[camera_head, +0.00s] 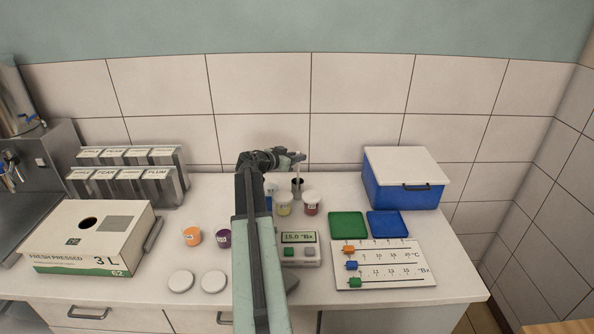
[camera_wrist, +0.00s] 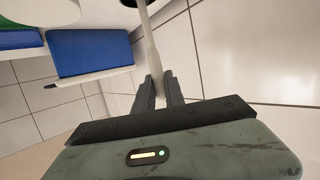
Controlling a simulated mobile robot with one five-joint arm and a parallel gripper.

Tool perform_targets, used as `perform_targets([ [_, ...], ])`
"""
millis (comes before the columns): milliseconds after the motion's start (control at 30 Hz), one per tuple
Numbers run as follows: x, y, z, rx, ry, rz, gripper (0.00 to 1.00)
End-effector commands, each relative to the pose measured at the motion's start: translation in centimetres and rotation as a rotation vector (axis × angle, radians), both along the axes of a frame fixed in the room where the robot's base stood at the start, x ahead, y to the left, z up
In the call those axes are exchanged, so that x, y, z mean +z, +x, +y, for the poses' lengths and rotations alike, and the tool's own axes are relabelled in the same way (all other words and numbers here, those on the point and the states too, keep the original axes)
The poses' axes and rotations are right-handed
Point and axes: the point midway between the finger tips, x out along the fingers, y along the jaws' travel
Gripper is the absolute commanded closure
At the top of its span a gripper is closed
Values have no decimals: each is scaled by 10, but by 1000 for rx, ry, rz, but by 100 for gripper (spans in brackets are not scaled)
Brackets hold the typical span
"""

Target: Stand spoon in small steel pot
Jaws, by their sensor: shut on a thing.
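My gripper (camera_head: 297,156) is at the back of the counter, shut on the pale handle of the spoon (camera_wrist: 150,45). In the wrist view the handle runs between my two dark fingers (camera_wrist: 160,88). In the head view the spoon (camera_head: 297,169) hangs down, close to upright, below my gripper. Its lower end is at the mouth of the small dark steel pot (camera_head: 297,187). I cannot tell how deep the spoon reaches. A dark round piece, perhaps the pot, is cut off at the wrist view's top edge.
A blue box (camera_head: 404,193) and green (camera_head: 347,225) and blue (camera_head: 385,223) trays are to the right. The tiled wall is just behind.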

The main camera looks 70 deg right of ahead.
Motion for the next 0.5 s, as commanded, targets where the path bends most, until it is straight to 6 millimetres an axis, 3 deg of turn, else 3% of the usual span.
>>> perform_targets([
  [33,-16,0,0,0,0,0,100],
  [133,-33,0,0,1,0,0,100],
  [500,-33,1,0,2,0,0,100],
])
